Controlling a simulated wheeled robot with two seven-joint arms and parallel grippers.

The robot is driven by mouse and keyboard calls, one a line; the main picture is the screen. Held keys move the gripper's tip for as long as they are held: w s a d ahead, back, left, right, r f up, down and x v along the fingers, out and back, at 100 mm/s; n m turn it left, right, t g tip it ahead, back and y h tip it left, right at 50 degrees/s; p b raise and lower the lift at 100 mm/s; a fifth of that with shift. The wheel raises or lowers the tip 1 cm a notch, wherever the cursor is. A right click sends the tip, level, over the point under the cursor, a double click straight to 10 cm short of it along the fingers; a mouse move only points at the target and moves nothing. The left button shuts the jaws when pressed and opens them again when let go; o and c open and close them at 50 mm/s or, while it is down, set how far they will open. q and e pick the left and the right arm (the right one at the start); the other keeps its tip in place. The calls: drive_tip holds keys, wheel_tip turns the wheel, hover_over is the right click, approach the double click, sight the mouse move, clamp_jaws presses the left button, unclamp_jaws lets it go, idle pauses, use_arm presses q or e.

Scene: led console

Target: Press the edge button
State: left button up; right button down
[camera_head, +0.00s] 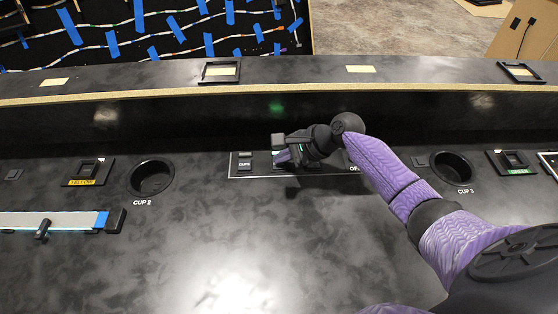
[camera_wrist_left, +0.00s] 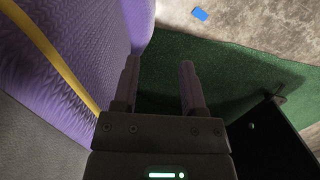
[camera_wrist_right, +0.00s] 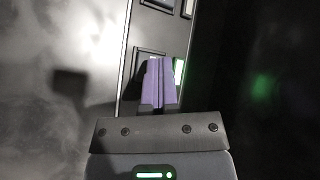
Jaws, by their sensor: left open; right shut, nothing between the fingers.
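A white-outlined button panel (camera_head: 236,171) lies in the middle of the console, below the back ledge. Its leftmost button (camera_head: 245,164) is labelled CUTS, and a label at its right end is partly covered. No label reading EDGE can be made out; my right gripper and arm hide much of the panel. My right gripper (camera_head: 282,157) is shut and empty, its purple fingertips over a button just right of CUTS. In the right wrist view the fingertips (camera_wrist_right: 160,64) overlap a dark square button with a green glow beside it; contact cannot be told. My left gripper (camera_wrist_left: 159,65) is open and empty, away from the panel.
Cup holders sit left (camera_head: 152,177) and right (camera_head: 451,168) of the panel. A labelled yellow switch (camera_head: 88,172) and a slider strip (camera_head: 60,220) are at left. The raised back ledge (camera_head: 280,72) runs behind. The console's front middle is clear.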

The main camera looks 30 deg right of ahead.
sight(282, 164)
drive_tip(key=shift+r+p, duration=0.55)
drive_tip(key=shift+p, duration=0.05)
use_arm(q)
drive_tip(key=shift+w+a+r, duration=0.1)
drive_tip(key=shift+w+r, duration=0.1)
drive_tip(key=shift+r, duration=0.45)
use_arm(e)
drive_tip(key=shift+f, duration=0.1)
use_arm(q)
drive_tip(key=shift+w, duration=0.1)
use_arm(e)
wheel_tip(282, 164, up, 4)
drive_tip(key=p, duration=0.3)
drive_tip(key=shift+f, duration=0.25)
wheel_tip(282, 164, up, 3)
drive_tip(key=p, duration=0.3)
drive_tip(key=shift+f, duration=0.3)
use_arm(q)
drive_tip(key=w+d+r+t, duration=0.1)
drive_tip(key=w+d+r, duration=0.2)
drive_tip(key=r, duration=0.3)
drive_tip(key=shift+w+d+h, duration=0.15)
drive_tip(key=shift+h, duration=0.15)
